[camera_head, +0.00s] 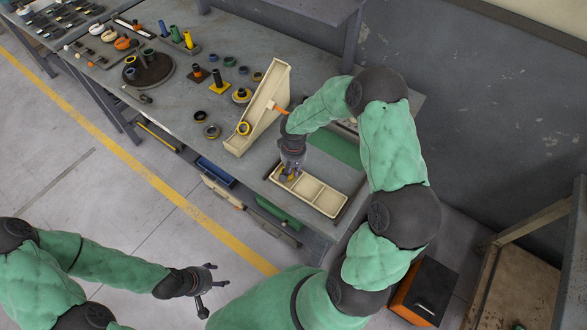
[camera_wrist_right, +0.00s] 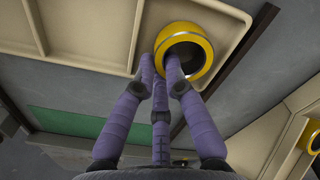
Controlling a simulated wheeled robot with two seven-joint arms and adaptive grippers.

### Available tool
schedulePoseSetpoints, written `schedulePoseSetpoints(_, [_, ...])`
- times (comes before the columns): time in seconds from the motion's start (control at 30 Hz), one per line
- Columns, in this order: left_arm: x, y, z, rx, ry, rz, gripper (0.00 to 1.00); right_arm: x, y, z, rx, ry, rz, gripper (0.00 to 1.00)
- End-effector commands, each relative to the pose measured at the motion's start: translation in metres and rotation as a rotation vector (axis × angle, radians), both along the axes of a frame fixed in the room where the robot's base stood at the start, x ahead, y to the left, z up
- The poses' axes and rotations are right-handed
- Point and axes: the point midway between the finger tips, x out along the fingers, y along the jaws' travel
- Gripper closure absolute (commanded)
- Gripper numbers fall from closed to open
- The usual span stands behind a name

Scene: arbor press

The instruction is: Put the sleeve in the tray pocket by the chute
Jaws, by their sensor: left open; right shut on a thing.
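The sleeve (camera_wrist_right: 205,48) is a yellow ring with a dark bore in the right wrist view. My right gripper (camera_wrist_right: 160,66) is shut on its wall, with one finger in the bore and another outside. The cream tray (camera_head: 322,197) has several pockets in a row. The sleeve is at its end pocket by the chute (camera_head: 262,112); I cannot tell whether it touches the pocket floor. In the head view my right gripper (camera_head: 288,177) largely hides the sleeve. My left gripper (camera_head: 204,288) is open and empty, off the bench.
Another yellow ring (camera_head: 244,128) sits at the chute's low end. Several rings and posts stand on the bench (camera_head: 215,70) beyond it, near a dark round plate (camera_head: 149,70). A green mat (camera_head: 337,147) lies behind the tray. Floor around my left gripper is clear.

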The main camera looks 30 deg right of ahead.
Motion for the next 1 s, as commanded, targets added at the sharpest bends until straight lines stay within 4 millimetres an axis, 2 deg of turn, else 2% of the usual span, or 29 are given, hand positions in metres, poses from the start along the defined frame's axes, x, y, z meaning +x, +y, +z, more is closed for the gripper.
schedulePoseSetpoints(0.33, [0.000,0.000,-0.004,0.000,0.000,0.000,0.38,0.001,0.000,-0.003,-0.001,-0.002,0.000,1.00])
schedulePoseSetpoints(0.4, [0.000,0.000,-0.004,0.000,0.000,0.000,0.38,0.000,0.000,-0.003,0.000,-0.001,0.000,0.74])
schedulePoseSetpoints(0.43, [0.000,0.000,-0.003,0.000,0.000,0.000,0.38,0.000,0.000,-0.002,0.000,-0.001,0.000,0.65])
schedulePoseSetpoints(0.47, [0.000,0.000,-0.003,0.000,0.000,0.000,0.38,0.000,0.000,-0.002,0.000,-0.001,0.000,0.64])
schedulePoseSetpoints(0.87, [0.000,0.000,-0.001,0.000,0.000,0.000,0.38,0.000,0.000,0.000,0.000,-0.001,0.000,0.64])
schedulePoseSetpoints(1.0, [0.000,0.000,0.003,0.000,0.000,0.000,0.38,0.002,-0.001,0.015,-0.003,-0.005,0.001,0.64])
